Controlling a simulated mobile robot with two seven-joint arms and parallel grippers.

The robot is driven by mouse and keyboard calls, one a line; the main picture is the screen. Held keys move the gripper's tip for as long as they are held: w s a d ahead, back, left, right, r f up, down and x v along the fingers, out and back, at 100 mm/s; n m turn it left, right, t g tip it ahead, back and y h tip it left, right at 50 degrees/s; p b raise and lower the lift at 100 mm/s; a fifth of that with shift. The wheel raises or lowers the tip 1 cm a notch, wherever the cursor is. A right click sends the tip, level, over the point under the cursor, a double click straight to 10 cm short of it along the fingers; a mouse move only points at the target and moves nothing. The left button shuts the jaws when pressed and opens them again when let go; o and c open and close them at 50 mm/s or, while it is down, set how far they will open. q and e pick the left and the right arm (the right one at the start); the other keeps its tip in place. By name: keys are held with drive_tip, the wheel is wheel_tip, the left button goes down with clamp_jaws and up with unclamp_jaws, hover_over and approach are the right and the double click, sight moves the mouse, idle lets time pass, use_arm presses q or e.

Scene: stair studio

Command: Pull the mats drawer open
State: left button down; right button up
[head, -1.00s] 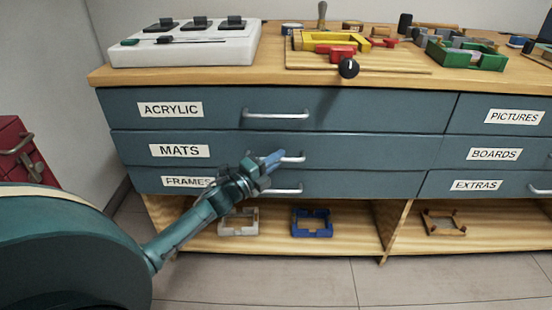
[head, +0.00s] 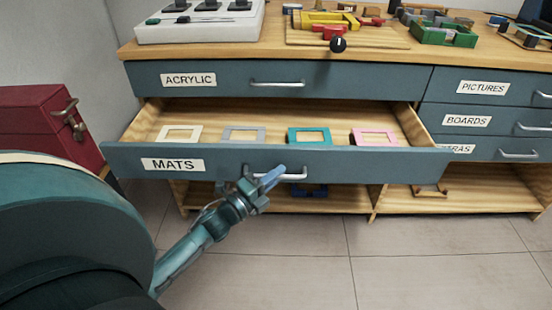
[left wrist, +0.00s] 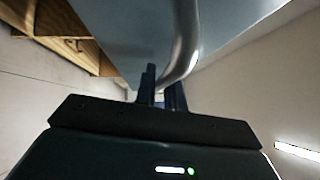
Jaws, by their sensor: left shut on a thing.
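The mats drawer (head: 225,163) is pulled well out of the blue cabinet, and its white MATS label (head: 172,164) faces me. Inside lie a cream mat (head: 180,134), a grey mat (head: 243,134), a teal mat (head: 309,136) and a pink mat (head: 374,136), in a row. My left gripper (head: 270,178) is shut on the drawer's metal handle (head: 293,176). In the left wrist view the gripper's dark fingers (left wrist: 160,92) are on either side of the curved handle (left wrist: 181,52). My right gripper is not in view.
The acrylic drawer (head: 345,86) above is closed. At right, the pictures drawer (head: 520,91) and boards drawer (head: 500,124) are closed. A red cabinet (head: 40,125) stands at left. Frames and tools lie on the wooden top (head: 270,42). The tiled floor (head: 420,270) in front is clear.

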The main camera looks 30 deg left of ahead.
use_arm(q)
drive_tip(key=s+d+p, duration=0.2)
drive_tip(key=s+d, duration=0.2)
drive_tip(key=s, duration=0.2)
drive_tip(key=shift+s, duration=0.35)
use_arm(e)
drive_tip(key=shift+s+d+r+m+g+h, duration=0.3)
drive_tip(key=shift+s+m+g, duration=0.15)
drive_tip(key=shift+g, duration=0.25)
use_arm(q)
drive_tip(key=c, duration=1.8)
unclamp_jaws()
drive_tip(key=shift+o, duration=0.2)
drive_tip(key=v, duration=1.3)
drive_tip(key=shift+p, duration=0.35)
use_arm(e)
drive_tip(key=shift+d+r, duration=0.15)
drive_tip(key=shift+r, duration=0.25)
use_arm(q)
drive_tip(key=shift+f, duration=0.15)
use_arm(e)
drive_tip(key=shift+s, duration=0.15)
